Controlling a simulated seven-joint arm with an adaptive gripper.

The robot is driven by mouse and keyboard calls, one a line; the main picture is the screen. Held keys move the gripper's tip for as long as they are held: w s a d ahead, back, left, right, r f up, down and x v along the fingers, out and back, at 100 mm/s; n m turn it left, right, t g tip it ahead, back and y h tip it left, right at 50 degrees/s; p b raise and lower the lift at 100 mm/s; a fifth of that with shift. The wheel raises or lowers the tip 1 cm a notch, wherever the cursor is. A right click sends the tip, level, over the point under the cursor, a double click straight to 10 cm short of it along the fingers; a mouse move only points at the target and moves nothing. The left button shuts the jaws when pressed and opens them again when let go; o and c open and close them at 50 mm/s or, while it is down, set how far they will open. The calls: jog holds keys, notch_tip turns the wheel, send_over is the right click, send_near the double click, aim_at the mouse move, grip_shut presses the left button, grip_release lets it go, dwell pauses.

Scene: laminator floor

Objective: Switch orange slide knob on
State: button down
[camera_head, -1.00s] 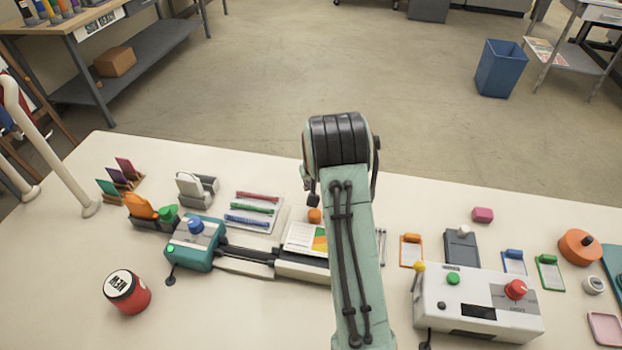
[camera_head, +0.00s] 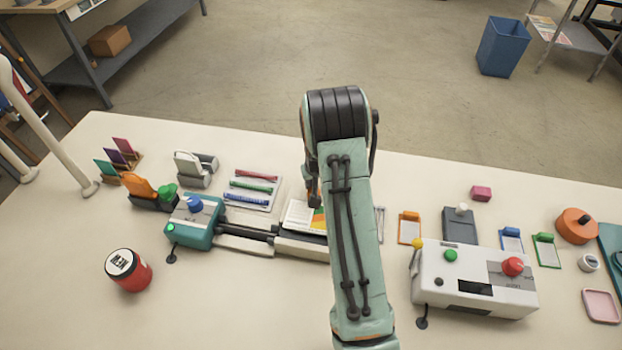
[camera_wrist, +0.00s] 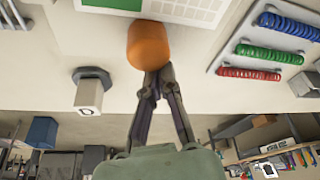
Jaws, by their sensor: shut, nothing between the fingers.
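The orange slide knob (camera_wrist: 148,44) is a rounded orange block in the wrist view, beside a white and green printed sheet (camera_wrist: 175,8). My gripper (camera_wrist: 158,72) is shut and empty. Its fingertips are right at the knob's near end; I cannot tell whether they touch it. In the head view my gripper (camera_head: 313,192) points down at the far side of the machine, by the printed sheet (camera_head: 298,215). My arm and gripper hide most or all of the knob there.
A teal unit with a blue button (camera_head: 195,205) stands left of the sheet. A tray of coloured coils (camera_head: 268,190) lies close to my gripper's left. A white control box (camera_head: 425,285) with a red knob stands right. A red jar (camera_head: 135,275) is front left.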

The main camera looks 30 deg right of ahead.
jog(key=shift+s+a, duration=0.8)
jog(key=shift+s, duration=0.05)
jog(key=shift+w+d, duration=0.15)
jog(key=shift+w, duration=0.3)
jog(key=w, duration=0.1)
jog(key=w+d, duration=0.1)
jog(key=w, duration=0.1)
jog(key=v, duration=1)
jog(key=shift+a, duration=0.1)
